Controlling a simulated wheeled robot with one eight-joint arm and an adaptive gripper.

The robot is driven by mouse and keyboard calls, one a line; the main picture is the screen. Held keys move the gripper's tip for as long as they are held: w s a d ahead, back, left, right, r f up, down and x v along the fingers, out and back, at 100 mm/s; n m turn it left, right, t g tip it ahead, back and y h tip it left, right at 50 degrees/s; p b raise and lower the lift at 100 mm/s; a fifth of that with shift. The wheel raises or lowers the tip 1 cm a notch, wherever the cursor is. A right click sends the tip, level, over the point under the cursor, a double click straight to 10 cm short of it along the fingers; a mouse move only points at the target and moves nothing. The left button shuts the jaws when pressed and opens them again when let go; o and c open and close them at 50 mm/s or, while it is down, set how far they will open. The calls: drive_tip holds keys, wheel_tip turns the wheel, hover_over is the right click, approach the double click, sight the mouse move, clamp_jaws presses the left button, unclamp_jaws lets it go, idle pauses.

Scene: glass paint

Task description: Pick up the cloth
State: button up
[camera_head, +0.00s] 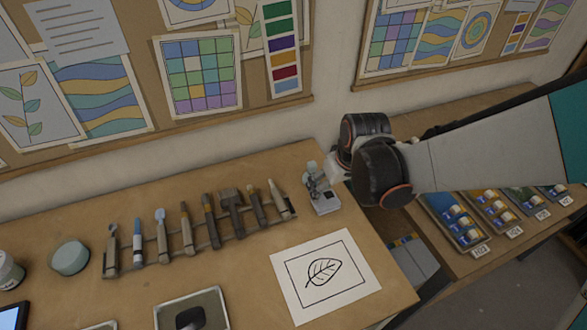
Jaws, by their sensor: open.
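No cloth can be made out for certain. A small pale grey, flat-based item (326,206) sits near the table's back right corner; I cannot tell what it is. My arm comes in from the right, and its black wrist is beside this corner. Small grey parts that seem to be my gripper (313,184) show just left of the wrist, at or above the pale item. They look empty and open, but their fingertips are hard to separate from the item, and contact cannot be told. The wrist hides part of the area behind it.
The wooden table (250,262) holds a rack (190,247) of brushes and tools, a leaf drawing (324,276), a pale green round thing (70,257) and a tray (222,301) with something dark in it. A side bench at right holds paint trays (457,222).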

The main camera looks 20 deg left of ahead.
sight(326, 200)
drive_tip(key=x, duration=0.1)
drive_tip(key=b+x, duration=0.1)
drive_tip(key=x, duration=0.1)
drive_tip(key=shift+s+a, duration=0.2)
drive_tip(key=shift+s, duration=0.05)
drive_tip(key=b+x, duration=0.2)
drive_tip(key=x, duration=0.1)
drive_tip(key=b+x, duration=0.1)
drive_tip(key=x, duration=0.1)
drive_tip(key=shift+d+f+b, duration=0.15)
drive_tip(key=shift+d+b, duration=0.15)
drive_tip(key=shift+b, duration=0.05)
drive_tip(key=c, duration=1.2)
drive_tip(key=shift+r, duration=0.2)
wheel_tip(326, 200, up, 20)
drive_tip(key=p, duration=1.4)
drive_tip(key=shift+f, duration=0.1)
